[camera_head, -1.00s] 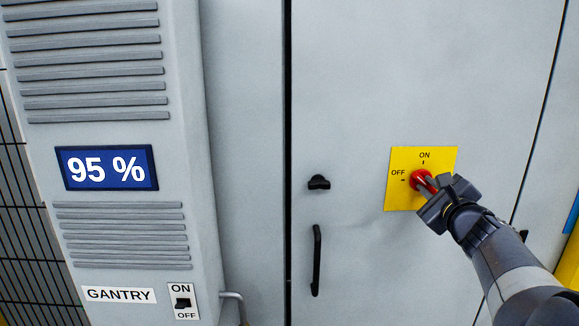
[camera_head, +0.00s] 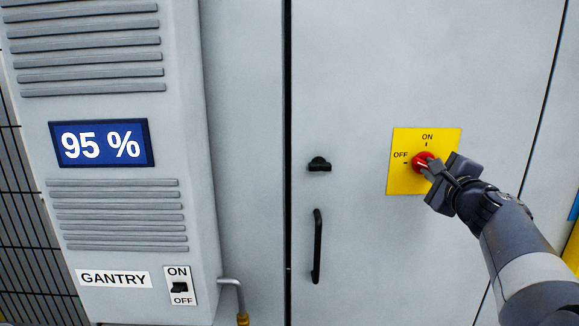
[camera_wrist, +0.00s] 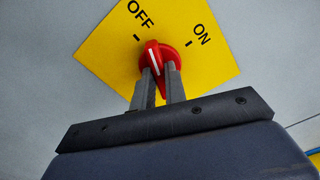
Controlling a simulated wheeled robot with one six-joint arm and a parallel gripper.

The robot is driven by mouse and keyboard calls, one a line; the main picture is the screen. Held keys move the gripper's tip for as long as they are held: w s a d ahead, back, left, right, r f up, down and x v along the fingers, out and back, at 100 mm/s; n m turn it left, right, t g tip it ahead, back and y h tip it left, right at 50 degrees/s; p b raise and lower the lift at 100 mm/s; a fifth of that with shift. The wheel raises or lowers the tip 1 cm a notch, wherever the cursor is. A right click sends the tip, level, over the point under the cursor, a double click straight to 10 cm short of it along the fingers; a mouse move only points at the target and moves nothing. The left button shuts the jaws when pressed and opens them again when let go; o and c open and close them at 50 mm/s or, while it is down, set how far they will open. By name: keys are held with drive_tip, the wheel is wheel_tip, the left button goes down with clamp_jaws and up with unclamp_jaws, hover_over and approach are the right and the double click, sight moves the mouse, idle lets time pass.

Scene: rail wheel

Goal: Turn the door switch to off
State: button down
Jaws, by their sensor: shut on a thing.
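The door switch is a red rotary knob (camera_head: 421,160) on a yellow plate (camera_head: 398,180) marked ON at the top and OFF at the left. In the wrist view, the knob (camera_wrist: 152,50) has a white line that points between the OFF and ON marks, somewhat nearer OFF. My gripper (camera_head: 429,167) is shut on the knob. In the wrist view, its two fingers (camera_wrist: 160,76) stand on either side of the knob's grip. In the head view, the fingers and wrist hide part of the knob.
The grey cabinet door (camera_head: 355,70) has a black handle (camera_head: 317,246) and a black latch (camera_head: 319,164) left of the switch. Further left, a box carries a 95 % display (camera_head: 101,143) and a GANTRY toggle (camera_head: 179,287). The door face between handle and switch is clear.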

drive_tip(key=shift+f, duration=0.1)
drive_tip(key=shift+n+b, duration=2.2)
drive_tip(key=shift+b, duration=0.25)
drive_tip(key=c, duration=1.3)
unclamp_jaws()
drive_tip(key=s+b, duration=0.1)
drive_tip(key=s, duration=0.6)
drive_tip(key=shift+d+b, duration=0.15)
drive_tip(key=shift+b, duration=0.2)
